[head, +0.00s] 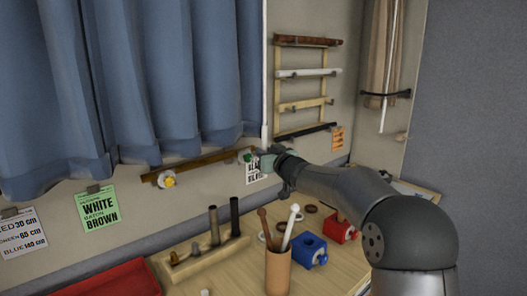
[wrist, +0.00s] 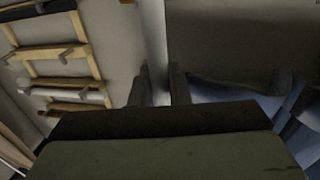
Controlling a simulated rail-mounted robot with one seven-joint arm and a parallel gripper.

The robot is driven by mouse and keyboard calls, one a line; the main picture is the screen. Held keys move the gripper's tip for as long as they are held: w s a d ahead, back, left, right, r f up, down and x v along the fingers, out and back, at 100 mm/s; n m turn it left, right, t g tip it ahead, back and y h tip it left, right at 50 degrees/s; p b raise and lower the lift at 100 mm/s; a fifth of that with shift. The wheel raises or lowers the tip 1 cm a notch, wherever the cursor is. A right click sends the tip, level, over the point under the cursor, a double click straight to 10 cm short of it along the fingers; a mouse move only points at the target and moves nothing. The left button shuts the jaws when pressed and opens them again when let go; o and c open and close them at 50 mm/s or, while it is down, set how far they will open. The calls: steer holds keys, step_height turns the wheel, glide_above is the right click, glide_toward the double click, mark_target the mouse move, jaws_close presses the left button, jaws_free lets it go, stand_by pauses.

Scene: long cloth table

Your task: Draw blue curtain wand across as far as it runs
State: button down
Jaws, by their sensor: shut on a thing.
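The blue curtain (head: 130,80) hangs at the left of the head view, its right edge near the middle. Its white wand (head: 264,70) hangs upright just beside that edge. My gripper (head: 264,158) is shut on the lower end of the wand. In the wrist view the pale wand (wrist: 155,35) runs down between the two fingers of my gripper (wrist: 158,85). The wand's lowest tip is hidden by the gripper, and the curtain's top and rail are out of view.
A wooden wall rack (head: 301,104) with several bars is right of the wand. A tan curtain (head: 380,50) with its own white wand hangs farther right. Below are a table (head: 235,285), a pen cup (head: 278,272), a blue block (head: 309,249) and a red block (head: 340,230).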

steer(key=c, duration=1.4)
jaws_free()
steer(key=shift+c, duration=0.2)
steer(key=b+v, duration=0.3)
steer(key=v, duration=1.4)
steer(key=shift+s+b, duration=0.2)
steer(key=shift+b, duration=0.1)
steer(key=shift+d+f, duration=0.1)
steer(key=shift+d, duration=0.1)
steer(key=s+d+f+m+g+h, duration=0.4)
steer(key=s+d+f+m+h, duration=0.2)
steer(key=s+d+f+h, duration=0.7)
steer(key=s+f+g+y, duration=0.1)
steer(key=s+f+g, duration=0.4)
steer(key=s, duration=0.6)
steer(key=s+a+f+g+y, duration=0.1)
steer(key=s+f+g+y, duration=0.1)
steer(key=s+f+g, duration=0.3)
steer(key=s+f, duration=0.3)
steer(key=s, duration=0.4)
steer(key=shift+s+a+g, duration=0.3)
steer(key=shift+s, duration=0.05)
